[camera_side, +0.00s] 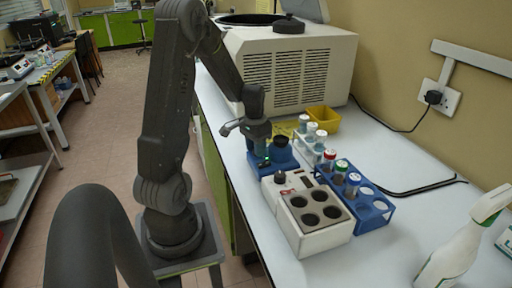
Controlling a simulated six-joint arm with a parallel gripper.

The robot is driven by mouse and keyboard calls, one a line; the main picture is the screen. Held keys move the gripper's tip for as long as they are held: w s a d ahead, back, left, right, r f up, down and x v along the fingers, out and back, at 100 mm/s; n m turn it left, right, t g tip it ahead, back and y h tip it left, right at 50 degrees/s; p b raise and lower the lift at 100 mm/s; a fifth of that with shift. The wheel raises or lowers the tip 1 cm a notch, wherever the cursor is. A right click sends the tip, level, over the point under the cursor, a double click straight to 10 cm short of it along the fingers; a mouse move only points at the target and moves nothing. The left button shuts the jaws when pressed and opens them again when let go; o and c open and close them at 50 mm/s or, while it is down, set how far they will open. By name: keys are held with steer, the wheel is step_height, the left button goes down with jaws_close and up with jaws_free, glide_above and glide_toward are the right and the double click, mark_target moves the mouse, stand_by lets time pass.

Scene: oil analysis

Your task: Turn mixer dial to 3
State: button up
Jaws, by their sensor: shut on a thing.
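The blue mixer (285,160) with a black round top stands on the white bench, just behind the white block unit. My gripper (264,163) points down at the left side of the mixer, by the bench's left edge. Its jaws are shut on a small part there, which appears to be the mixer dial. The jaws hide the dial, so its setting and markings cannot be read.
A white heater block (318,206) with several round wells stands in front of the mixer. Blue (368,206) and white (322,143) tube racks stand to the right, with a yellow bin (324,119) behind. A spray bottle (458,248) is at the front right.

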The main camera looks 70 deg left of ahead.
steer(key=shift+r, duration=0.1)
stand_by(0.3)
steer(key=o, duration=0.9)
steer(key=r, duration=1.3)
steer(key=shift+s+a+r, duration=0.1)
steer(key=shift+a+r, duration=0.25)
steer(key=d+r+m+t+y, duration=0.15)
steer(key=d+r, duration=0.25)
steer(key=d, duration=1.1)
steer(key=s+d+t, duration=0.1)
steer(key=s+d, duration=0.1)
steer(key=d, duration=0.2)
steer(key=s+d+m+t, duration=0.1)
steer(key=s+d, duration=0.1)
steer(key=d, duration=0.3)
steer(key=s+d+m+t+h, duration=0.1)
steer(key=s+d+t, duration=0.1)
steer(key=s+d, duration=0.1)
steer(key=shift+d+r+m, duration=0.1)
steer(key=shift+d+m, duration=0.15)
steer(key=shift+d, duration=0.65)
